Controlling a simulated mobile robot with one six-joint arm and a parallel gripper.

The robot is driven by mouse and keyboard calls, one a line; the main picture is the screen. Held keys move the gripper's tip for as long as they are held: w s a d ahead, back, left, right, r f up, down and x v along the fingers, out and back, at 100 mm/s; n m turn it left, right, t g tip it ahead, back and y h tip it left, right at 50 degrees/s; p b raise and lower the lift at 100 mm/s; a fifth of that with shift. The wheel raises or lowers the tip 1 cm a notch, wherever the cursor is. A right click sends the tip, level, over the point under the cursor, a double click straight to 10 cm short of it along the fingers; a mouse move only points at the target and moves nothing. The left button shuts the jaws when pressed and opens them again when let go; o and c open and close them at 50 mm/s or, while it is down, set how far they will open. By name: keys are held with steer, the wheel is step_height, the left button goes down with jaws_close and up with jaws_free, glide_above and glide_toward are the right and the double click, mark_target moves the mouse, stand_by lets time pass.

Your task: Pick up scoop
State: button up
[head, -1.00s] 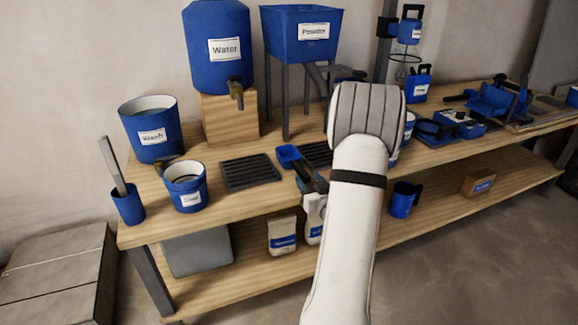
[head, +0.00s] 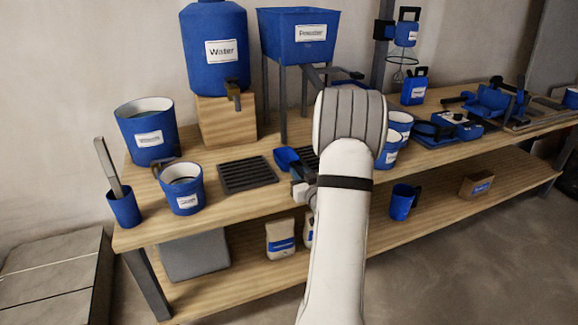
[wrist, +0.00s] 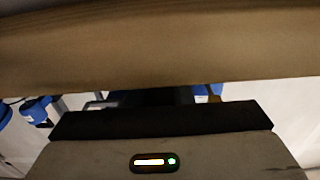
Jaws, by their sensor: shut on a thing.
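I cannot tell whether the scoop touches the table. In the wrist view a dark bar of my gripper crosses the middle, and the fingertips and scoop are not clear.
A wooden board (wrist: 160,45) fills the upper wrist view, close to my gripper. On the table stand a wash bucket (head: 148,135), a smaller blue bucket (head: 183,190), a water tank (head: 216,50), a powder hopper (head: 298,37) and a black grate (head: 248,174). A lower shelf runs beneath.

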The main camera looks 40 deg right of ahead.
jaws_close()
step_height(320, 180, up, 10)
steer(key=p, duration=0.3)
stand_by(0.5)
